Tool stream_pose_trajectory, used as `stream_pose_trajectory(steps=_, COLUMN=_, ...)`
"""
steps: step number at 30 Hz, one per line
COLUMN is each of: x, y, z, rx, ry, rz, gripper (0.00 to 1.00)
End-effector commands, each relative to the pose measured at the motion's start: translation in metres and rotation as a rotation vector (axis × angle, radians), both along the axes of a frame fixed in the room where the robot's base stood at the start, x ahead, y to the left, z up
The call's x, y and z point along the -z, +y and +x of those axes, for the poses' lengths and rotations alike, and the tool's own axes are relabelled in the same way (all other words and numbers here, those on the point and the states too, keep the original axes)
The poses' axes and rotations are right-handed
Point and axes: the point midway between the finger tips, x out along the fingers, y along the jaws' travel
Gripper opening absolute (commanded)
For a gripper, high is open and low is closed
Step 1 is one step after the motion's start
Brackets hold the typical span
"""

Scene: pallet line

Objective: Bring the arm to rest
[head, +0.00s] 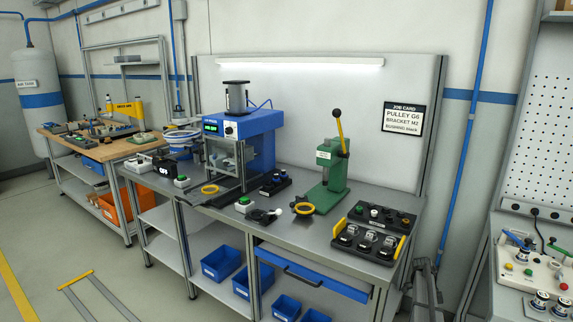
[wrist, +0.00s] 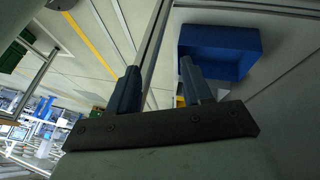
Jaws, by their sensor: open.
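My gripper (wrist: 157,75) shows in the wrist view, its two dark blue fingers standing apart with nothing held between them. Behind the fingers are a grey metal rail and pale surfaces, and no finger clearly touches anything. In the head view I cannot make out my arm or gripper. The workbench (head: 392,268) there holds a blue press (head: 262,140), a green hand press (head: 326,180) with a yellow lever, and a black tray (head: 347,244) with yellow ends and several metal parts.
A blue bin (wrist: 218,42) lies beyond the right finger. Blue bins (head: 222,262) sit under the bench. A wooden-topped bench (head: 108,150) stands at left, and a pegboard station (head: 545,150) at right. Open floor (head: 130,290) lies at front left.

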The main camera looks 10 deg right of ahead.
Motion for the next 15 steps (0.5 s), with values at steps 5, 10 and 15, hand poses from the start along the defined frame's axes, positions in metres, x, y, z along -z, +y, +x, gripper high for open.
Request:
stream_pose_trajectory(steps=5, x=0.057, y=0.064, z=-0.049, rx=-0.183, ry=0.044, rz=0.063, gripper=0.49)
stream_pose_trajectory(steps=10, x=0.1, y=0.118, z=-0.091, rx=-0.359, ry=0.082, rz=0.127, gripper=0.49)
stream_pose_trajectory(steps=15, x=0.141, y=0.2, z=-0.122, rx=-0.607, ry=0.114, rz=0.279, gripper=0.49)
